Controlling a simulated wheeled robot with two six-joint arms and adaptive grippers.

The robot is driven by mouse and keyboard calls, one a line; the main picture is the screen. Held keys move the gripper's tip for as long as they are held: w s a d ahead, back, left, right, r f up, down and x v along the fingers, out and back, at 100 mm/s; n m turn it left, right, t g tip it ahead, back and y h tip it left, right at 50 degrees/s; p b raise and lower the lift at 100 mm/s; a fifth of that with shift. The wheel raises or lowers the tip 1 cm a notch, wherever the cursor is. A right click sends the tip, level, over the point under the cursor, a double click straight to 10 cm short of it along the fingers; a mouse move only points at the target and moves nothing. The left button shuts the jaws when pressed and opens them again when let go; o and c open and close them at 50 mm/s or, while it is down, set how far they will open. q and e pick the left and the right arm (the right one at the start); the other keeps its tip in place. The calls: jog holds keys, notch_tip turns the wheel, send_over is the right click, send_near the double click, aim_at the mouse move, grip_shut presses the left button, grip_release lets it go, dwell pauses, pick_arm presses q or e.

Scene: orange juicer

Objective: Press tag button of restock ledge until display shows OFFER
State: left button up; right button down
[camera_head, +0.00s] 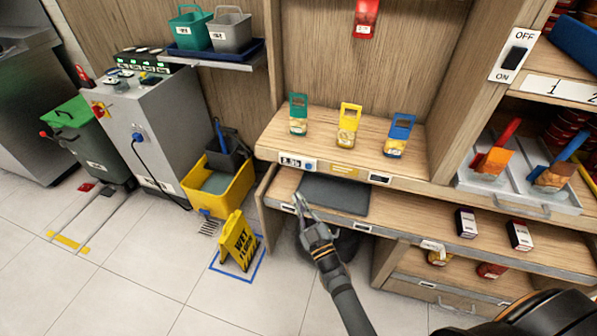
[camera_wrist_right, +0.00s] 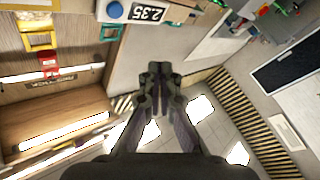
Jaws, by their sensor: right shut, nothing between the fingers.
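The restock ledge (camera_head: 335,140) is a wooden shelf with a price tag on its front edge. The tag's display (camera_head: 290,161) shows digits; in the right wrist view the display (camera_wrist_right: 149,12) looks like 2.35. The round blue tag button (camera_head: 309,166) sits just right of the display, and the button (camera_wrist_right: 115,10) is at the top of the wrist view. My right gripper (camera_head: 301,203) is shut and empty, below and in front of the tag, apart from the button. Its fingertips (camera_wrist_right: 158,72) show in the wrist view. My left gripper is not in view.
Green, yellow and blue packages (camera_head: 347,127) stand on the ledge. A dark mat (camera_head: 335,196) lies on the lower shelf near my right gripper. A yellow wet-floor sign (camera_head: 238,240) and a yellow bucket (camera_head: 222,188) stand left. A switch (camera_head: 514,58) is at upper right.

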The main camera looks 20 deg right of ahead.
aim_at(308, 167)
jog(key=shift+w+a+r, duration=0.1)
jog(key=shift+a+r, duration=0.05)
jog(key=shift+r, duration=0.35)
jog(key=w+d+b, duration=0.3)
jog(key=w+d, duration=0.2)
jog(key=w, duration=0.2)
jog(key=shift+w+b, duration=0.15)
jog(key=shift+b, duration=0.15)
jog(key=shift+w+f, duration=0.1)
dwell(1.2)
jog(key=shift+w+d, duration=0.2)
jog(key=shift+w, duration=0.05)
